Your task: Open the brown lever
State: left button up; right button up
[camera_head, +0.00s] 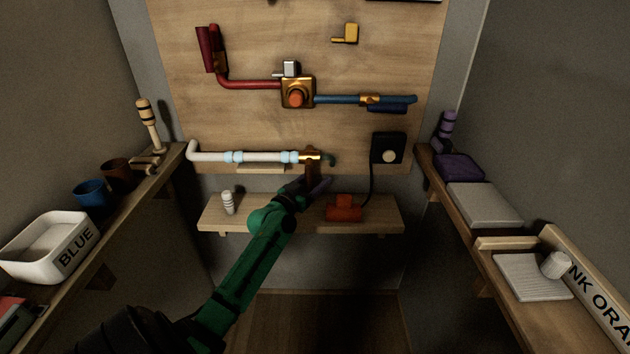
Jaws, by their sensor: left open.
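The brown lever (311,168) hangs down from a brass valve (310,156) at the right end of the white pipe (212,156), low on the wooden back panel. My left gripper (318,183) is at the lower end of the lever, at the end of my green arm. Its fingers are small and dark here and partly overlap the lever. It is open; I cannot tell whether it touches the lever or has it between the fingers. My right gripper is not in view.
Below the panel a shelf (270,222) holds a striped white piece (228,202) and a red-orange block (344,208). A black box (388,148) with a cable is right of the valve. Red (250,85) and blue (340,99) pipes run above. Loaded side shelves flank the space.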

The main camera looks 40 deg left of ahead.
pick_arm(q)
grip_shut()
dwell(1.3)
